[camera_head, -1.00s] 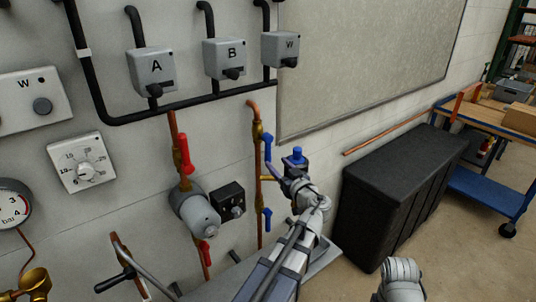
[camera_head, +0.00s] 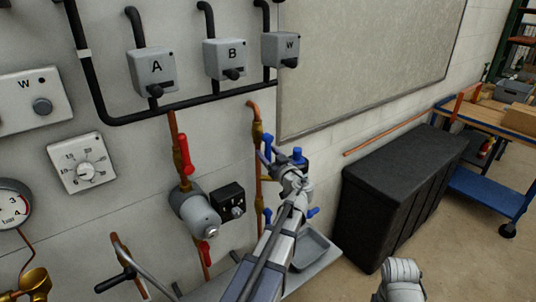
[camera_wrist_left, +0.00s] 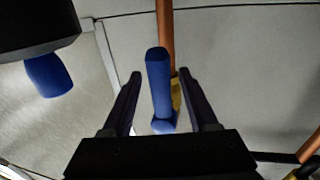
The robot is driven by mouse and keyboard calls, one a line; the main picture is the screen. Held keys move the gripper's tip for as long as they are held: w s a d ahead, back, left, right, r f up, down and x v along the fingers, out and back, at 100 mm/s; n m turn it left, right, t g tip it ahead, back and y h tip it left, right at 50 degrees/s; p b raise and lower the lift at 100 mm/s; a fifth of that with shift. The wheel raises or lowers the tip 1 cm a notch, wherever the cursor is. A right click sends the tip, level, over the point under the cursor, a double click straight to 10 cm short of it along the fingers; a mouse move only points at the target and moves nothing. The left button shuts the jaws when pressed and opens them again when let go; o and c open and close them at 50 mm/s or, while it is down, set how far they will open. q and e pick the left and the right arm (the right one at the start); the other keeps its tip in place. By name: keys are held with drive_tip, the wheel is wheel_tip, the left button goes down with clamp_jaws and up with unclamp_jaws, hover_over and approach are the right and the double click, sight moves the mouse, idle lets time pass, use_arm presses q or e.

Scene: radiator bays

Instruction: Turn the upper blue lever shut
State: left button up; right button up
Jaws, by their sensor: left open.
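The upper blue lever (camera_head: 267,143) stands upright along the right-hand copper pipe, just right of its brass fitting. My left gripper (camera_head: 269,160) is at this lever, partly covering its lower part. In the left wrist view, the open fingers (camera_wrist_left: 160,105) are on either side of the blue lever (camera_wrist_left: 158,82), with gaps visible on both sides. The lever there lies roughly in line with the copper pipe behind it. The lower blue lever (camera_head: 267,215) is further down the same pipe. My right gripper is not in view.
A blue-capped part (camera_head: 298,154) stands close right of my left gripper; a blue cap also shows in the wrist view (camera_wrist_left: 48,75). A red lever (camera_head: 185,155) and grey pump (camera_head: 195,213) are to the left. A black bin (camera_head: 400,190) stands right.

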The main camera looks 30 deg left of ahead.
use_arm(q)
drive_tip(key=shift+c, duration=0.3)
clamp_jaws()
idle(1.1)
